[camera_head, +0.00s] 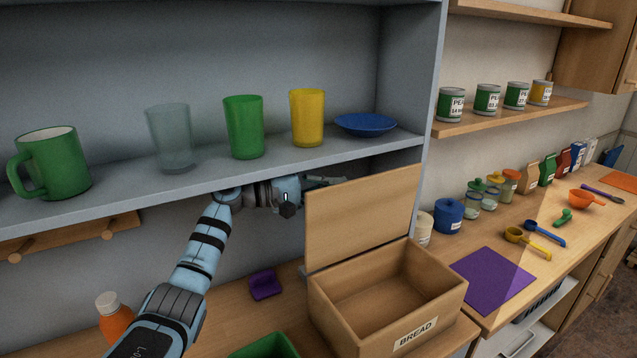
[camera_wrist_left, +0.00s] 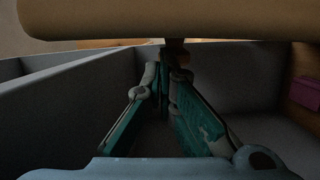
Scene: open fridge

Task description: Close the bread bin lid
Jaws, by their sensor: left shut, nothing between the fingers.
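The wooden bread bin (camera_head: 395,322), labelled BREAD, stands on the counter under the grey shelf. It is open and looks empty. Its lid (camera_head: 362,213) stands up almost vertically at the back edge. My left gripper (camera_head: 328,182) is just behind the upper left part of the lid, under the shelf, with its fingers partly hidden. In the left wrist view the gripper's green fingers (camera_wrist_left: 166,68) come together at the tips with nothing between them. A tan slab across the top of that view, probably the lid (camera_wrist_left: 180,18), is close to the fingertips. My right gripper is not in view.
The grey shelf (camera_head: 205,182) is low above my left arm and carries a green mug (camera_head: 62,165), cups and a blue plate (camera_head: 366,124). A purple block (camera_head: 264,284) and an orange bottle (camera_head: 114,318) are on the counter left of the bin. A purple mat (camera_head: 492,280) lies to its right.

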